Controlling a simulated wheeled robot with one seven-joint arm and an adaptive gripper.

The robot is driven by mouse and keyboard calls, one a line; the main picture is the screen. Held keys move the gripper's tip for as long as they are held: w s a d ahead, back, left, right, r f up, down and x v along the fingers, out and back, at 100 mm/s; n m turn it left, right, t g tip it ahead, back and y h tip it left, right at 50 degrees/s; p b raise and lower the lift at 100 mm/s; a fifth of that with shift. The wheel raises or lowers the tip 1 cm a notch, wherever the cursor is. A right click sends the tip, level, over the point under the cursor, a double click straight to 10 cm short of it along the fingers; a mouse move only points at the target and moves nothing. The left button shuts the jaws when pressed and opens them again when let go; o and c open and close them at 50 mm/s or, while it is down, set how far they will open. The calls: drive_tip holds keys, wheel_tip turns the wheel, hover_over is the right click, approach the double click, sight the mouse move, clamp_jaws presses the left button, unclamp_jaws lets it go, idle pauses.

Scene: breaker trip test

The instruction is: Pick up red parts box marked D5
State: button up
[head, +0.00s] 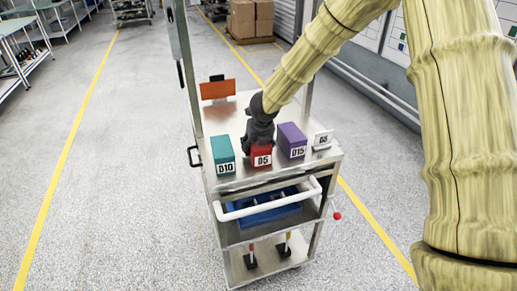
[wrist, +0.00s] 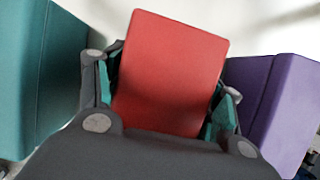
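The red parts box marked D5 (head: 261,155) stands on the top shelf of a metal cart, its white label facing front. In the wrist view the red box (wrist: 172,70) fills the space between my fingers. My dark gripper (head: 260,140) is lowered over the box from above and behind. In the wrist view my gripper (wrist: 168,95) has one finger on each side of the box, with teal pads. The box's top hides the inner pad faces, so I cannot tell whether they press on it.
A teal box marked D10 (head: 223,156) stands close on the left and a purple box marked D15 (head: 291,141) close on the right. A small white D5 card (head: 322,140) stands at the cart top's (head: 222,184) right edge. An orange panel (head: 217,90) stands at the back.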

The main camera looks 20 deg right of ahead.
drive_tip(key=shift+c, duration=0.2)
idle(0.3)
drive_tip(key=shift+r, duration=0.6)
drive_tip(key=r, duration=0.1)
drive_tip(key=r+b, duration=0.1)
drive_tip(key=shift+s+r, duration=0.2)
drive_tip(key=shift+r, duration=0.1)
drive_tip(key=s+b, duration=0.1)
drive_tip(key=s, duration=0.4)
drive_tip(key=s+r+b, duration=0.1)
drive_tip(key=s+b, duration=0.1)
drive_tip(key=s, duration=0.3)
drive_tip(key=s+b, duration=0.2)
drive_tip(key=s, duration=0.3)
drive_tip(key=shift+s+r, duration=0.3)
